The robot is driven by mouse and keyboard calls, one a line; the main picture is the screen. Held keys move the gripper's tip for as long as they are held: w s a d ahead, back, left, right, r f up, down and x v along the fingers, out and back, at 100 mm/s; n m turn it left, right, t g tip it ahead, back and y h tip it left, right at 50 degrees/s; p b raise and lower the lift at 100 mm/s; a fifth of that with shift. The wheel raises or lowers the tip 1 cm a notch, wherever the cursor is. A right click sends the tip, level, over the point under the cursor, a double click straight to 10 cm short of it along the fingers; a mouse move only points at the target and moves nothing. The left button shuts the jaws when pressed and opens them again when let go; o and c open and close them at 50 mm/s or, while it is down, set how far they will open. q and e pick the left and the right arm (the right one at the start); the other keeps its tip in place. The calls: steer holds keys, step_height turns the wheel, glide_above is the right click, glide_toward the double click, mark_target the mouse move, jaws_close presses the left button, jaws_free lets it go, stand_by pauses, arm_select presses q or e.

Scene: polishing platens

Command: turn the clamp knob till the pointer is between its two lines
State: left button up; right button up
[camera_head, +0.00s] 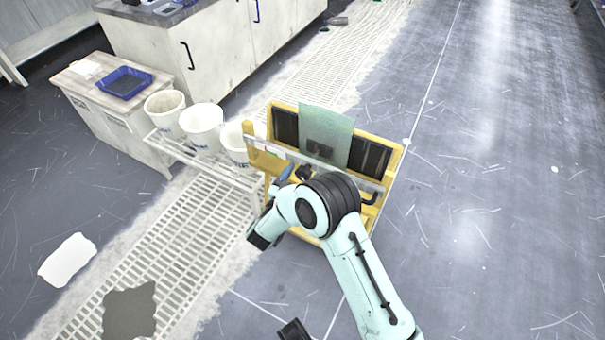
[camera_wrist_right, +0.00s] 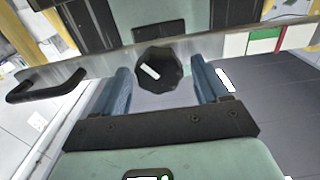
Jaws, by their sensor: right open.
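The clamp knob (camera_wrist_right: 158,70) is a black, many-sided knob with a short white mark on its face, on a grey metal bar (camera_wrist_right: 205,47). In the right wrist view my right gripper (camera_wrist_right: 161,76) is open, with its two blue fingers on either side of the knob; I cannot tell whether they touch it. A strip with white, green and red fields (camera_wrist_right: 262,42) is on the bar to the right; I cannot make out a pointer or two lines there. In the head view my right gripper (camera_head: 290,176) is at the yellow rack (camera_head: 392,150), partly hidden by my arm.
A green sheet (camera_head: 327,125) stands on the rack before dark panels. A black handle (camera_wrist_right: 45,84) sticks out left of the knob. The floor (camera_head: 490,190) at right is clear.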

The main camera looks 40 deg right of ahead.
steer(key=shift+w+d, duration=0.25)
steer(key=shift+d, duration=0.4)
arm_select(q)
steer(key=shift+w+a+f, duration=0.1)
steer(key=shift+w, duration=0.05)
arm_select(e)
steer(key=c, duration=1)
arm_select(q)
steer(key=shift+w+a+f, duration=0.15)
steer(key=shift+w+f, duration=0.05)
steer(key=shift+w, duration=0.1)
arm_select(e)
steer(key=shift+s+m, duration=0.1)
steer(key=shift+m, duration=1.7)
steer(key=o, duration=1)
arm_select(q)
steer(key=s, duration=0.1)
steer(key=s+d+r+p, duration=0.1)
steer(key=r, duration=0.1)
steer(key=shift+s+d+g, duration=0.25)
steer(key=shift+s+g, duration=0.05)
steer(key=shift+s, duration=0.1)
arm_select(e)
steer(key=v, duration=1.3)
steer(key=shift+a, duration=0.25)
